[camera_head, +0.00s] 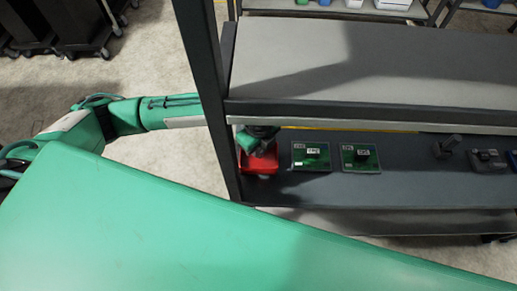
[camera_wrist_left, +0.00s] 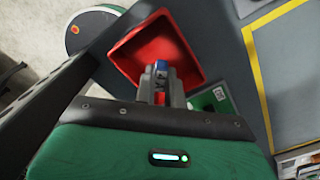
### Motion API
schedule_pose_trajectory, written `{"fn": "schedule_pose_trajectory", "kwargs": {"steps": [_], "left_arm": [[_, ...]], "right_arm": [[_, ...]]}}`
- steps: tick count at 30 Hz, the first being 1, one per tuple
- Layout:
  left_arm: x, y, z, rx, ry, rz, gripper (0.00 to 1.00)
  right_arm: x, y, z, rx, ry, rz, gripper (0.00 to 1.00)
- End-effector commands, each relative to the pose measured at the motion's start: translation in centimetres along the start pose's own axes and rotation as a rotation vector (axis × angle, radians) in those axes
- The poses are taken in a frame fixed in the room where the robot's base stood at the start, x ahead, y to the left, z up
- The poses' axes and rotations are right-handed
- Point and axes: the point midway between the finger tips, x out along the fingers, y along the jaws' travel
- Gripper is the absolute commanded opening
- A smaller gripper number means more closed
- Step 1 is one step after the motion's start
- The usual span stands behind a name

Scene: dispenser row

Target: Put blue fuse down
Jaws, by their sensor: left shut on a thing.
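My left gripper (camera_wrist_left: 161,85) is shut on a small blue fuse (camera_wrist_left: 161,66), of which only a little shows between the fingertips. In the left wrist view the fingers and fuse lie over the open red bin (camera_wrist_left: 190,40), whose visible floor looks empty. I cannot tell how high the fuse is above that floor. In the head view the red bin (camera_head: 262,166) stands at the left end of the lower shelf, and my left gripper (camera_head: 257,148) partly covers it; the fuse is hidden there. My right gripper is not in view.
A dark upright post (camera_head: 212,90) stands close left of the bin. The upper shelf (camera_head: 370,60) overhangs behind. Two green boards (camera_head: 311,157) (camera_head: 360,158) lie right of the bin. Dark devices (camera_head: 446,147) (camera_head: 488,159) stand farther right, with bare shelf between.

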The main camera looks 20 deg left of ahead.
Motion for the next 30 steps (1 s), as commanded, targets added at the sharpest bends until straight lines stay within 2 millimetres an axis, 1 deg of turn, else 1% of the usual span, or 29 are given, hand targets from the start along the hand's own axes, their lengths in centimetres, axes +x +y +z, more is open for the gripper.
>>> {"fn": "schedule_pose_trajectory", "kwargs": {"steps": [3, 5, 15, 16, 18, 19, 27, 30], "left_arm": [[1.6, 0.1, 0.0, -0.003, 0.001, 0.004, 0.00], [2.2, 0.1, 0.0, -0.001, 0.000, 0.001, 0.00], [2.6, 0.1, 0.0, 0.000, 0.000, 0.001, 0.00], [2.6, 0.1, 0.0, 0.000, 0.000, 0.001, 0.15], [2.6, 0.1, 0.0, 0.000, 0.000, 0.001, 0.29], [2.6, 0.1, 0.0, 0.000, 0.000, 0.001, 0.33], [2.5, 0.0, 0.0, 0.000, 0.000, 0.000, 0.33], [1.9, -0.1, 0.0, 0.000, 0.000, -0.003, 0.33]], "right_arm": [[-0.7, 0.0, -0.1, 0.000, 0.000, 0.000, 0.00], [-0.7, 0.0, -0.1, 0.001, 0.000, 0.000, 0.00], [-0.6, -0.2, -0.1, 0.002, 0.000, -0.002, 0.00], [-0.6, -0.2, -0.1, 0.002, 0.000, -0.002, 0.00], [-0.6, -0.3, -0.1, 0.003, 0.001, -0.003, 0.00], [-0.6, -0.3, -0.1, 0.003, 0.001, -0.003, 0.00], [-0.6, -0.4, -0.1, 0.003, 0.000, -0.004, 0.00], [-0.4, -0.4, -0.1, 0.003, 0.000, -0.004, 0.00]]}}
